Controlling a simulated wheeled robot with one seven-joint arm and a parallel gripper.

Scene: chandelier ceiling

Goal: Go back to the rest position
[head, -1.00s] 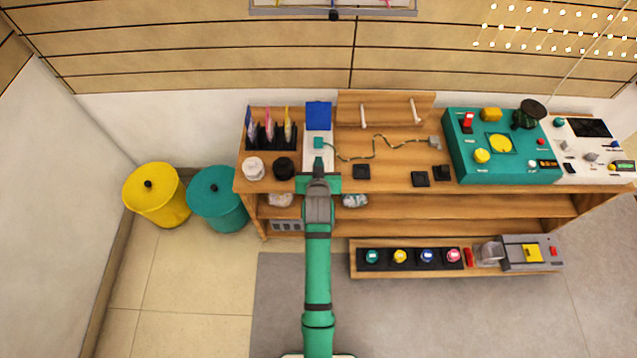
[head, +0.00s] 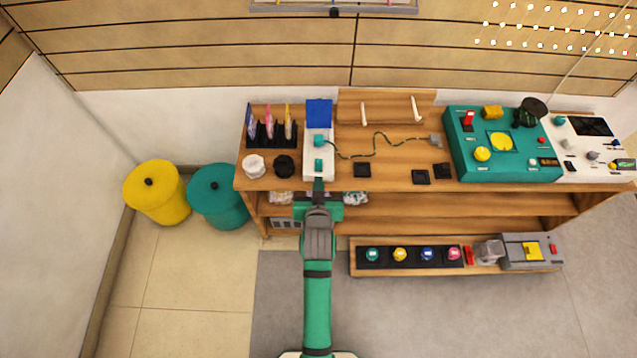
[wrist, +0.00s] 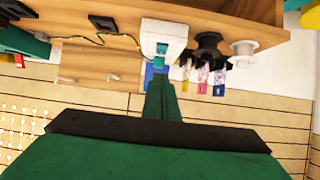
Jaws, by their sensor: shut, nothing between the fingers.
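My gripper (head: 318,186) is at the front edge of the wooden workbench (head: 400,178), just in front of a white device with a blue panel (head: 319,113). Its fingers are together with nothing between them. In the wrist view my closed gripper (wrist: 160,85) points toward the white device (wrist: 163,32), apart from it. A teal block (head: 319,166) sits on the near part of the device, and a teal plug (head: 319,141) with a cable sits further back on it.
A black rack (head: 262,141) with colored items, a white knob (head: 253,166) and a black knob (head: 284,166) stand left of the device. A teal console (head: 505,168) is on the right. Yellow (head: 156,195) and teal (head: 217,198) bins stand at left. A low shelf (head: 400,273) holds several colored knobs. Grey floor is clear.

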